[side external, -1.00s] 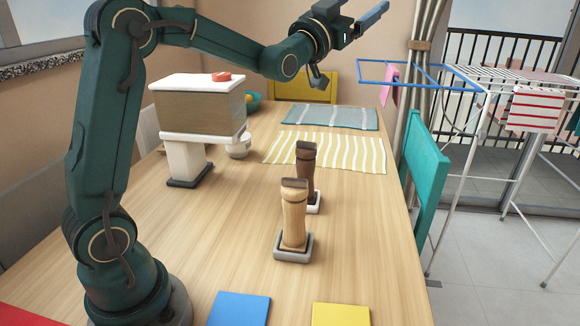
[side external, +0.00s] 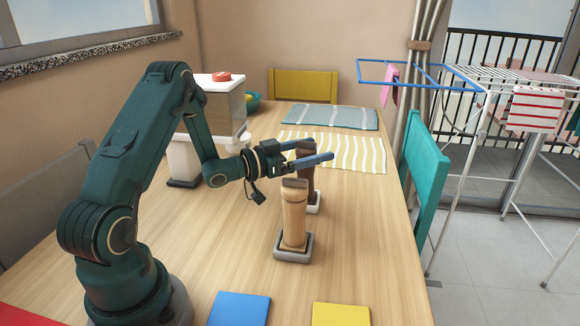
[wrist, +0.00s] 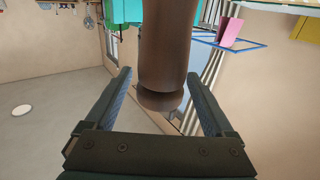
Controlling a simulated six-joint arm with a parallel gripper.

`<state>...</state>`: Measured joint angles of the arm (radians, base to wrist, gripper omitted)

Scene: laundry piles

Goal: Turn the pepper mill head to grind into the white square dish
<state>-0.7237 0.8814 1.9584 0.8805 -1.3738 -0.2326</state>
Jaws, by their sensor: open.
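A dark brown pepper mill (side external: 312,178) stands upright on a white square dish (side external: 314,209) in the side view. A light wood pepper mill (side external: 293,222) stands in front of it on a pale grey square dish (side external: 281,253). My gripper (side external: 320,150) is open at the dark mill's head, with its fingers level and one on each side. In the wrist view the dark mill (wrist: 168,45) rises between the open fingers (wrist: 159,75), with gaps on both sides. The dish under it is out of that view.
A box-shaped machine with a red top button (side external: 222,76) stands behind my arm. Striped mats (side external: 350,155) lie at the table's far end. Blue (side external: 239,309) and yellow (side external: 341,315) squares lie at the near edge. A teal chair (side external: 425,165) stands at the right edge.

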